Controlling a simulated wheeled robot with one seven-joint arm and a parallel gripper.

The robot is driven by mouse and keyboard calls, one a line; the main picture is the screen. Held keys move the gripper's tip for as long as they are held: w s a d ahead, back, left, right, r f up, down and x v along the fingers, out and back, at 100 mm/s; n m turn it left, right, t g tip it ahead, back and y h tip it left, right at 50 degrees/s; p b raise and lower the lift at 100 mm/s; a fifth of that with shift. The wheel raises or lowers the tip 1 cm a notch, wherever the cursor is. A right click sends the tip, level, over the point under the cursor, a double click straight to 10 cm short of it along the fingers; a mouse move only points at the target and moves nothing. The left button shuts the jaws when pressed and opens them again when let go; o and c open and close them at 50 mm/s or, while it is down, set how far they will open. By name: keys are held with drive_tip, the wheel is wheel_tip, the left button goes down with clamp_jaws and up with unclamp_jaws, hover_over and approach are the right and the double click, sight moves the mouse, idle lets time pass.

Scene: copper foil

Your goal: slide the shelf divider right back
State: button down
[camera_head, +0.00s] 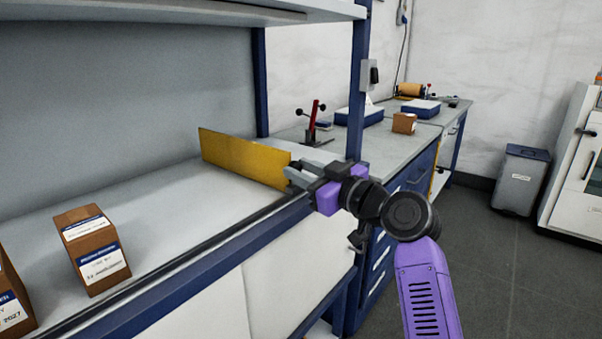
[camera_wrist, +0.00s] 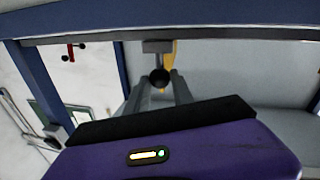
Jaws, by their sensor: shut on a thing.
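The shelf divider is a thin yellow upright panel (camera_head: 243,159) standing on the grey shelf, running from the back toward the front edge. My gripper (camera_head: 291,173) is at its front end, over the shelf's front edge, and is shut on it. In the wrist view, my gripper's fingers (camera_wrist: 158,90) close in around a dark round part, and a narrow yellow strip of the divider (camera_wrist: 168,58) shows beyond. The exact contact between the fingers and the divider is partly hidden by the gripper in both views.
The shelf board (camera_head: 165,195) is bare left of the divider up to a brown labelled box (camera_head: 92,250). Another box (camera_head: 12,300) is cut off at the left edge. A blue post (camera_head: 359,85) rises just right of the gripper. An upper shelf (camera_head: 220,10) hangs above.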

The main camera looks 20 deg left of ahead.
drive_tip(key=shift+w+d+r, duration=0.1)
drive_tip(key=shift+w+d, duration=0.15)
drive_tip(key=shift+d, duration=0.05)
drive_tip(key=c, duration=1.3)
unclamp_jaws()
drive_tip(key=shift+w, duration=0.1)
drive_tip(key=shift+o, duration=1)
drive_tip(key=shift+a, duration=0.15)
drive_tip(key=v, duration=0.8)
drive_tip(key=shift+p, duration=0.4)
drive_tip(key=shift+a, duration=0.1)
